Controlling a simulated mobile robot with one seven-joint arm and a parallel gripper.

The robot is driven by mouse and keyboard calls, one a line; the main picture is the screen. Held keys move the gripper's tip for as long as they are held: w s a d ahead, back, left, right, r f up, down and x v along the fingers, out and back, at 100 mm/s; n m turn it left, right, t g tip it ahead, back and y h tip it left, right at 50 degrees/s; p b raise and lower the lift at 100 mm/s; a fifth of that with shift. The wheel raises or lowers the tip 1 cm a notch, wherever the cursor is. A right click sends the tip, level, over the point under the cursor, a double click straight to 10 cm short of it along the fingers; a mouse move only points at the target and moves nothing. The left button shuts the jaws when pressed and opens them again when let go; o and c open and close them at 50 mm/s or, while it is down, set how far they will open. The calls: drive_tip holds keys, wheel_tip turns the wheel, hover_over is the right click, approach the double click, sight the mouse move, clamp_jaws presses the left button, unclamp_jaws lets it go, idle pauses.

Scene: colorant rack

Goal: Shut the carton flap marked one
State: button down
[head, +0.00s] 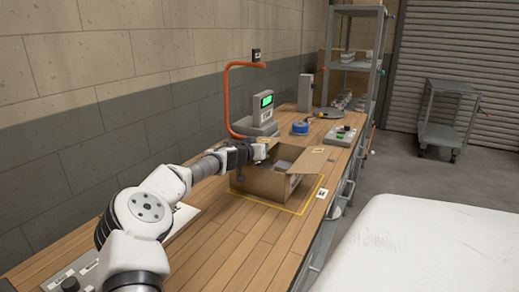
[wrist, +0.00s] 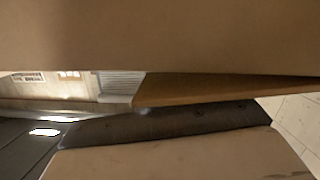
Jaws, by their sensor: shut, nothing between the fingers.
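The open brown carton (head: 262,184) stands on the wooden bench inside a yellow outline. One flap (head: 312,158) sticks out at its far right side, raised from the opening. I cannot read a number on any flap, so I cannot tell which is marked one. My gripper (head: 262,151) is shut and empty at the carton's far left edge, at about flap height. Whether it touches a flap is unclear. In the wrist view a cardboard surface (wrist: 160,35) fills the top, very close to the camera. Grey contents show partly inside the carton.
A scale with a green display (head: 265,101) and an orange curved tube (head: 228,100) stand behind the carton. A blue roll (head: 300,127) and a button box (head: 340,135) lie beyond it. The bench front (head: 237,240) is clear. A white surface (head: 410,250) is at lower right.

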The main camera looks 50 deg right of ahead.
drive_tip(key=shift+s+f+m+b, duration=0.1)
drive_tip(key=shift+f+m+b, duration=0.35)
drive_tip(key=shift+f+m, duration=0.1)
drive_tip(key=shift+a, duration=0.2)
idle(0.3)
